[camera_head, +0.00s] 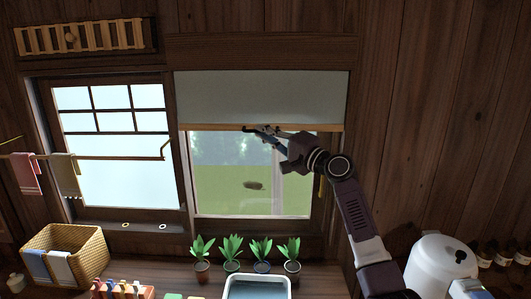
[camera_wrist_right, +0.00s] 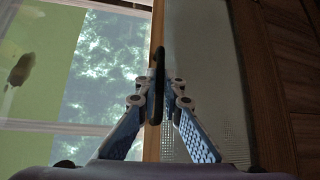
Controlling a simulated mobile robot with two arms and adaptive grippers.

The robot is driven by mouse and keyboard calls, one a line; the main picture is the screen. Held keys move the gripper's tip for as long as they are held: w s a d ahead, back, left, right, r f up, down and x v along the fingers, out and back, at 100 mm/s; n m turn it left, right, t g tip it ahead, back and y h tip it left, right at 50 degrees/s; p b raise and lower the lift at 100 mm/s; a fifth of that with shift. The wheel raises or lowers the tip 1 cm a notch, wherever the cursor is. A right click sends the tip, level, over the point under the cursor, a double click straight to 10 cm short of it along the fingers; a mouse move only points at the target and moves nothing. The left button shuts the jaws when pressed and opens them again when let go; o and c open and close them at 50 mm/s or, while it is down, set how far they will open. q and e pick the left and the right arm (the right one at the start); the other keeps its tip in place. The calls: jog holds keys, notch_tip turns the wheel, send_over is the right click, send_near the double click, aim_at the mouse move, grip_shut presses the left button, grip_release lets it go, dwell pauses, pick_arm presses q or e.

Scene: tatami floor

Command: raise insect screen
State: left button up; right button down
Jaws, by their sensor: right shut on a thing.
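The insect screen (camera_head: 262,97) is a grey mesh panel over the upper part of the right window, with a pale wooden bar (camera_head: 215,127) along its lower edge. In the right wrist view the screen (camera_wrist_right: 208,75) and its bar (camera_wrist_right: 157,35) run upright through the picture. My right gripper (camera_head: 264,131) reaches up to the middle of the bar. In the wrist view, the fingers (camera_wrist_right: 158,92) are shut on a dark pull handle (camera_wrist_right: 158,60) at the bar. They hide part of it. My left gripper is not in view.
Below the bar, the window (camera_head: 220,172) shows greenery and a brown oval shape (camera_head: 253,185). A wicker basket (camera_head: 88,245) is at left, a white rounded vessel (camera_head: 437,266) at right.

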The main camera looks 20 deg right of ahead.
notch_tip(320, 180, up, 4)
jog(key=shift+r+p, duration=0.25)
jog(key=shift+p, duration=0.55)
jog(key=shift+r, duration=0.3)
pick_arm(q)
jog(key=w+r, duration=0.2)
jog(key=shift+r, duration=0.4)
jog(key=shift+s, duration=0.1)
pick_arm(e)
jog(key=c, duration=2.4)
grip_release()
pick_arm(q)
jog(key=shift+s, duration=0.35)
pick_arm(e)
jog(key=shift+o, duration=0.3)
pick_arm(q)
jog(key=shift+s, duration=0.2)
pick_arm(e)
jog(key=shift+f, duration=0.1)
